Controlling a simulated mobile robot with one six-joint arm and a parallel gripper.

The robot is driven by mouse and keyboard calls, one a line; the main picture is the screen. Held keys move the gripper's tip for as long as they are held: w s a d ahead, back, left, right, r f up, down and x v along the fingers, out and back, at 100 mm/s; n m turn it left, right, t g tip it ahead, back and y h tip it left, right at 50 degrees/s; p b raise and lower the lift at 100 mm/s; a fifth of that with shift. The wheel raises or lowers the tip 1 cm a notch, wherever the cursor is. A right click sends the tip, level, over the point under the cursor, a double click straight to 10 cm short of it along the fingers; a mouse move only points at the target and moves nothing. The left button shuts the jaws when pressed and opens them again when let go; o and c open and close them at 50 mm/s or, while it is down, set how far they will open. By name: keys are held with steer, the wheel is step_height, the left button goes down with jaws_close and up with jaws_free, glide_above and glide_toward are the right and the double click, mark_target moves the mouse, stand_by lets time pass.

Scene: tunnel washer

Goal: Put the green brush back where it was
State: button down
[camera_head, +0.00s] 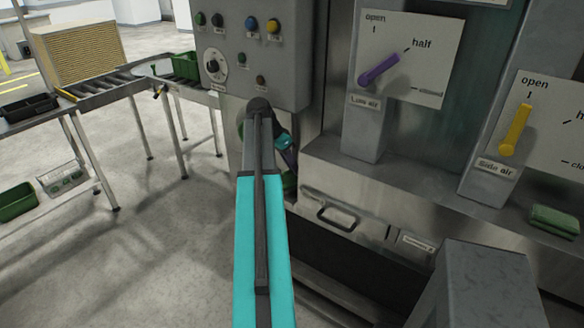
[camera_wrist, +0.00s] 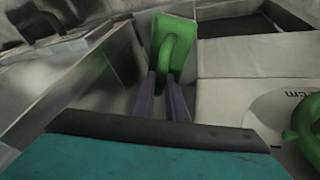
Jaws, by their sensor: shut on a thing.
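The green brush (camera_wrist: 175,42) shows in the wrist view as a flat green block with a looped green handle. My gripper (camera_wrist: 168,88) has its two grey-purple fingers shut on that handle. The brush is in front of a grey metal corner; whether it touches a surface there I cannot tell. In the head view my gripper (camera_head: 288,152) is beyond my teal arm, low in front of the control cabinet, and partly hidden. A bit of green (camera_head: 289,180) shows just below it, too small to name surely.
A green handle (camera_wrist: 308,132) on a round white dial is close at right in the wrist view. The head view shows a purple lever (camera_head: 379,70), a yellow lever (camera_head: 516,130), a drawer handle (camera_head: 337,217), a green pad (camera_head: 555,220) on the ledge, and a roller conveyor (camera_head: 105,88) at left.

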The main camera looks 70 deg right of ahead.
steer(key=shift+f, duration=0.1)
steer(key=c, duration=1.8)
jaws_free()
steer(key=shift+o, duration=0.2)
steer(key=shift+r, duration=0.2)
steer(key=b+v, duration=0.3)
steer(key=v, duration=0.9)
steer(key=shift+f, duration=0.1)
